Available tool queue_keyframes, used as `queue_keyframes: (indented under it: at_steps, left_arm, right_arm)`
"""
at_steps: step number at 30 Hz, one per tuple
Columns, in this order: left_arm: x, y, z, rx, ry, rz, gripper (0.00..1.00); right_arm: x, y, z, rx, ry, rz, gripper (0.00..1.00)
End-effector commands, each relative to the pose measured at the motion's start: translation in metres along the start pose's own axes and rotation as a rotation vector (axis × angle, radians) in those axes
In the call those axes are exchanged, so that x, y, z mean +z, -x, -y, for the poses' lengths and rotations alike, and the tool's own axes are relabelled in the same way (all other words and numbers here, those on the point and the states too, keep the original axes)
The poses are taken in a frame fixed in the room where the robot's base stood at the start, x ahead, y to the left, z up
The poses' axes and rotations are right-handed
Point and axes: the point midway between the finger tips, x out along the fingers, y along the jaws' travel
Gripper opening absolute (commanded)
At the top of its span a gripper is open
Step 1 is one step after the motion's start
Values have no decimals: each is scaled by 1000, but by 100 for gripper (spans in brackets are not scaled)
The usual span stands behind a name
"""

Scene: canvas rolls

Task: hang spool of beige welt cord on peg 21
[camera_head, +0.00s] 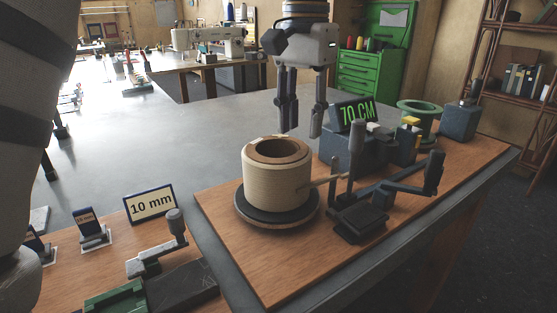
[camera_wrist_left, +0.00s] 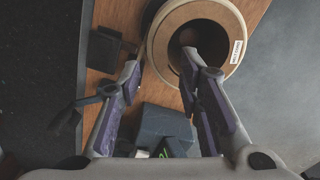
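The spool of beige welt cord (camera_head: 272,186) stands upright on a dark round turntable (camera_head: 245,220), with a brown top rim and a hollow centre. In the left wrist view the spool (camera_wrist_left: 168,47) shows from above, with a small white label on its rim. A cord end runs from its side toward the grey device. My left gripper (camera_head: 302,132) points down, open and empty, behind the spool and to its right. In the left wrist view its fingers (camera_wrist_left: 160,62) are spread; one tip overlaps the spool's opening. I cannot tell whether it touches. Peg 21 and my right gripper are not in view.
A device with a "70 CM" display (camera_head: 356,113) and a crank arm (camera_head: 400,184) stand close right of the spool. A green spool (camera_head: 417,117) is behind. A "10 mm" sign (camera_head: 150,204) and tools are at lower left.

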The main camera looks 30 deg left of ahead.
Motion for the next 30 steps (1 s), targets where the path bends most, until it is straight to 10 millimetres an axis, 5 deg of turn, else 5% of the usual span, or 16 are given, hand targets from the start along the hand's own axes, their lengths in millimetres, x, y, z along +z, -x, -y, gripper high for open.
queue_keyframes:
  at_steps: [15, 25, 30]
  left_arm:
    - [2, -98, -1, 2, -2, 8, 33]
    - [1, -108, 0, 2, 0, 3, 36]
    - [1, -106, 0, 1, 0, 1, 2]
  right_arm:
    - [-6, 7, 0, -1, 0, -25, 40]
    - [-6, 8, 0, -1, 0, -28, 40]
    - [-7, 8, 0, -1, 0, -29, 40]
